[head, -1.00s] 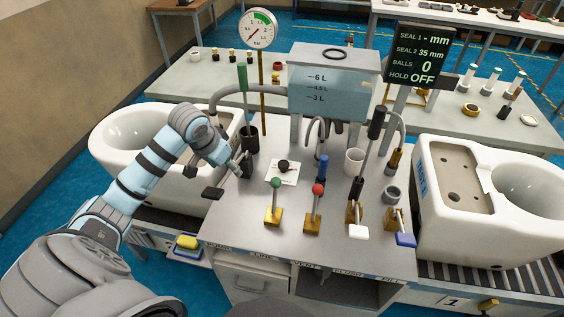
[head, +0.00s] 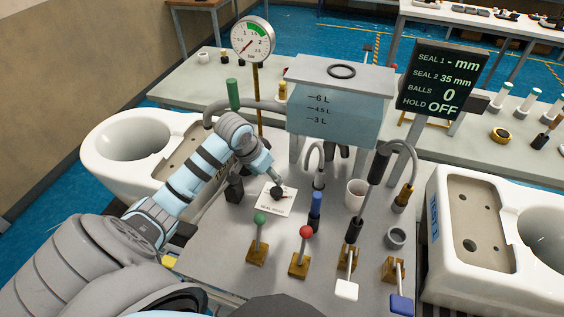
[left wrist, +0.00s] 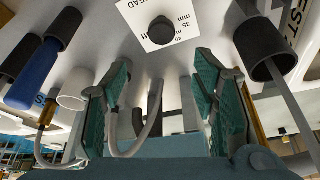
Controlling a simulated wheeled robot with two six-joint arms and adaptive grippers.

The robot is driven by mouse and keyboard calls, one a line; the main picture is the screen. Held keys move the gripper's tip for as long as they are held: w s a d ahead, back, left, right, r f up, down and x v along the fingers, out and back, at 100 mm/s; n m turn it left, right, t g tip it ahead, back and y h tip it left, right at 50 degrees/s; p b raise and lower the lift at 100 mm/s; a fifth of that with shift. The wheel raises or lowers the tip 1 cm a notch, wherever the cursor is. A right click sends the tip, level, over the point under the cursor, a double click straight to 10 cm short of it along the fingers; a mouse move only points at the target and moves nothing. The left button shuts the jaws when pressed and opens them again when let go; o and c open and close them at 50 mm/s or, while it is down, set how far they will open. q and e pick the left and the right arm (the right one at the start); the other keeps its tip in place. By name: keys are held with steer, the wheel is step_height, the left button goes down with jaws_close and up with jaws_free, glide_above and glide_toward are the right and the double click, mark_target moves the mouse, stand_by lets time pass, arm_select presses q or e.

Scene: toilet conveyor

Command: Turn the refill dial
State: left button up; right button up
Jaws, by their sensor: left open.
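A black dial knob (head: 277,193) sits on a white printed card (head: 268,205) on the grey worktop. In the left wrist view the knob (left wrist: 161,30) shows at the top middle, with "35 mm" and "40 mm" readable on the card; I cannot read a refill label. My left gripper (head: 270,177) is above and just beside the knob in the head view, its fingers partly hidden by the wrist. In the left wrist view the gripper (left wrist: 162,62) has its green-padded fingers wide apart, with the knob beyond the tips. I see no contact. My right gripper is not in view.
Green (head: 260,219) and red (head: 306,232) levers stand in front of the card. A water tank (head: 335,115) is behind.

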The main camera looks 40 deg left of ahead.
arm_select(q)
glide_above(277, 190)
steer(key=s, duration=0.3)
steer(key=f, duration=0.6)
steer(key=shift+s+f, duration=0.1)
steer(key=shift+s, duration=0.1)
steer(key=x, duration=0.5)
steer(key=shift+w+a, duration=0.1)
steer(key=shift+w, duration=0.3)
steer(key=shift+w+f, duration=0.1)
steer(key=shift+s, duration=0.25)
steer(key=shift+c, duration=0.6)
steer(key=shift+r, duration=0.2)
steer(key=c, duration=1)
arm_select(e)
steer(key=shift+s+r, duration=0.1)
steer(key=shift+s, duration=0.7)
